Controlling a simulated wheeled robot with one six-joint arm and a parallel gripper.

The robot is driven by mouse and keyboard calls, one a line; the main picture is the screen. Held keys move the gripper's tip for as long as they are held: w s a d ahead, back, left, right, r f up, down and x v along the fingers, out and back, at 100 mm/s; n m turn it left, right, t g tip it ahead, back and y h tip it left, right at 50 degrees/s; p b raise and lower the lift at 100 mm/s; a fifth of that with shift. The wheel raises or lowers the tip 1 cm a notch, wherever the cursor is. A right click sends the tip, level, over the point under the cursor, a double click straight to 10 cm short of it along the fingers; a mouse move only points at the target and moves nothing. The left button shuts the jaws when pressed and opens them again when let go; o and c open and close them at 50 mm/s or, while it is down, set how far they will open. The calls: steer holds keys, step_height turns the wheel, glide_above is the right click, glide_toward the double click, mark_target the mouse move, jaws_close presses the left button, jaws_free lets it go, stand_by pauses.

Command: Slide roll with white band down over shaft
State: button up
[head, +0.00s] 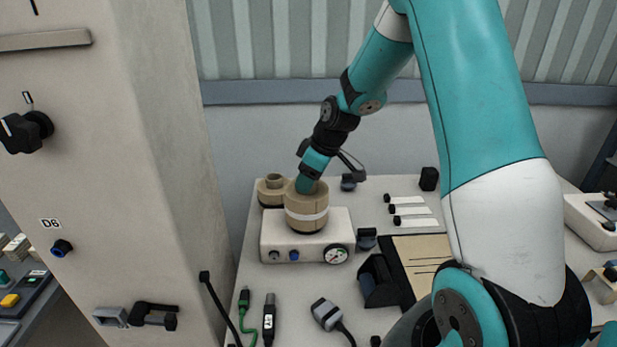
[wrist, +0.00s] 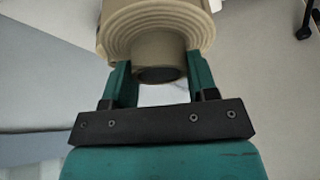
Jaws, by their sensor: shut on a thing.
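A second tan roll (head: 271,191) sits at the unit's back left, close beside the banded one. A gauge (head: 336,253) is on the unit's front. A tall beige cabinet (head: 150,120) stands left. Cable connectors (head: 268,318) and a dark holder (head: 378,280) lie in front.

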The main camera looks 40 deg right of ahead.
steer(key=shift+f+b, duration=0.45)
steer(key=shift+f, duration=0.05)
stand_by(0.5)
steer(key=o, duration=1)
steer(key=b+v, duration=0.2)
steer(key=v, duration=1.5)
steer(key=shift+s+r, duration=0.2)
steer(key=s+a+f+g+y, duration=0.1)
steer(key=s+a+f, duration=0.1)
steer(key=s+a, duration=0.75)
steer(key=s+a+f+g+y, duration=0.1)
steer(key=s+a, duration=0.3)
steer(key=a, duration=1)
steer(key=shift+g, duration=0.8)
steer(key=s+a+f, duration=0.1)
steer(key=s, duration=0.2)
steer(key=s+a, duration=0.2)
steer(key=s+a+f, duration=0.1)
steer(key=s, duration=0.2)
steer(key=shift+s+a+f, duration=0.2)
steer(key=shift+s+f, duration=0.1)
steer(key=shift+s, duration=0.05)
